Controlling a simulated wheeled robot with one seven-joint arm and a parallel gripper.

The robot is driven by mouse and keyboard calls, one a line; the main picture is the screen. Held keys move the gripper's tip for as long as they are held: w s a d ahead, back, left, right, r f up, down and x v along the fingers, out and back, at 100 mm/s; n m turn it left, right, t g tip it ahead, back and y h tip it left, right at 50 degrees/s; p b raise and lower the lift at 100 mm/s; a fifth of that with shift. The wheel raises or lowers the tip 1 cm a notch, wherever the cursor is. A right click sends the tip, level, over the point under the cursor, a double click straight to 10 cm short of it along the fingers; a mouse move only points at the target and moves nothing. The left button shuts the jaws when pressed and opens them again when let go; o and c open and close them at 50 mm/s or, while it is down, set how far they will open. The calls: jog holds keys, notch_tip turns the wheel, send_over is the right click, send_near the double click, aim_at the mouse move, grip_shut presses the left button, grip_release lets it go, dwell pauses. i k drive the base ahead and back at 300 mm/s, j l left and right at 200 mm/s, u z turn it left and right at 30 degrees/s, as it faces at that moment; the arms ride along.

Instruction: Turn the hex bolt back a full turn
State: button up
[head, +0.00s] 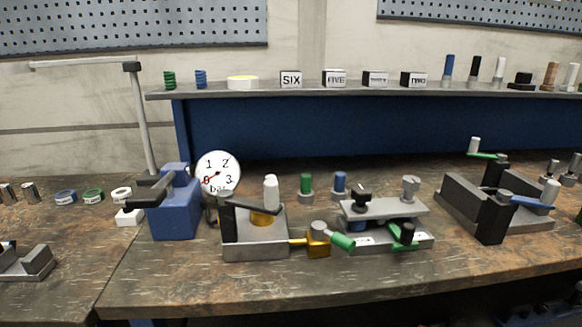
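A grey bolt-like piece with a wide head (410,184) stands upright on the right end of a raised grey plate (385,209). It looks most like the hex bolt, but it is too small to tell whether its head is six-sided. A black knob-like piece (360,194) stands on the left end of the same plate. Below the plate is a grey base with white labels and a green lever with a black end (405,236). My gripper is not in view, and nothing is seen touching the bolt.
To the left are a brass valve with a green handle (341,241), a grey clamp block (256,252), a pressure gauge (217,173) and a blue vise (172,215). A grey fixture with a blue handle (530,202) stands to the right. The bench front (330,282) is clear.

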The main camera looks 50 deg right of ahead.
aim_at(410, 184)
jog(key=z, duration=1.25)
jog(key=k+j, duration=0.1)
